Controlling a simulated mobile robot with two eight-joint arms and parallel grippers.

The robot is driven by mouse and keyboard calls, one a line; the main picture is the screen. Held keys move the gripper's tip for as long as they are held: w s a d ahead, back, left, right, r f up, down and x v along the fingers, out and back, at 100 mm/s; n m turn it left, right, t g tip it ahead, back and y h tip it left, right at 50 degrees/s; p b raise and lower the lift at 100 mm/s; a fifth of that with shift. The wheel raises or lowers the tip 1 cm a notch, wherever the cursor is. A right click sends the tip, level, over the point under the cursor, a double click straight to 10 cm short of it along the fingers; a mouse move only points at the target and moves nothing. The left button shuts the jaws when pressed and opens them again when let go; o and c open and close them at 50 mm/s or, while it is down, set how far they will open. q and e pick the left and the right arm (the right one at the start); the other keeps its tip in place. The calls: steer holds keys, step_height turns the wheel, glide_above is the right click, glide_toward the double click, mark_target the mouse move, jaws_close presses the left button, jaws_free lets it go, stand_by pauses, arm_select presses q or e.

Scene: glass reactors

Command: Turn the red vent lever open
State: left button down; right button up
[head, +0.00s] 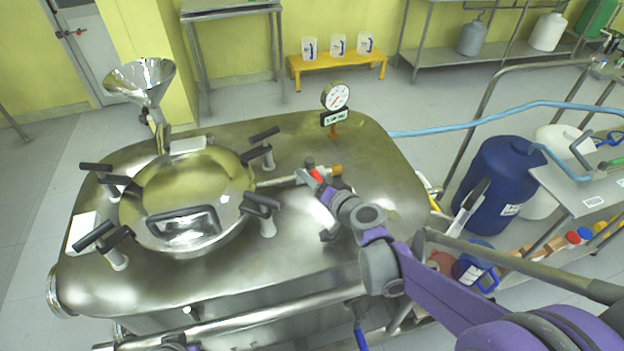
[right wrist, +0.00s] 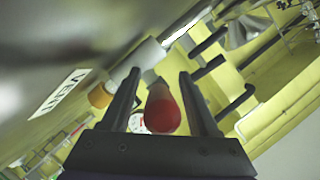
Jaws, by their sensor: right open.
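The red vent lever (head: 317,175) is on a pipe fitting on top of the steel reactor lid, right of the round hatch. My right gripper (head: 318,184) is at the lever, and its fingers are largely hidden by my own wrist in the head view. In the right wrist view the lever's red rounded end (right wrist: 162,110) sits between the two dark fingers of the open gripper (right wrist: 160,95). Gaps show on both sides of it. A white "VENT" label (right wrist: 62,92) lies at the left. My left gripper is not in view.
The hatch (head: 190,195) has several black-handled clamps around it. A pressure gauge (head: 335,96) stands behind the lever, and a steel funnel (head: 141,82) rises at the back left. A blue drum (head: 497,185) and a side table (head: 590,190) are at the right.

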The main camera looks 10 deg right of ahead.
jaws_close()
stand_by(0.3)
stand_by(1.2)
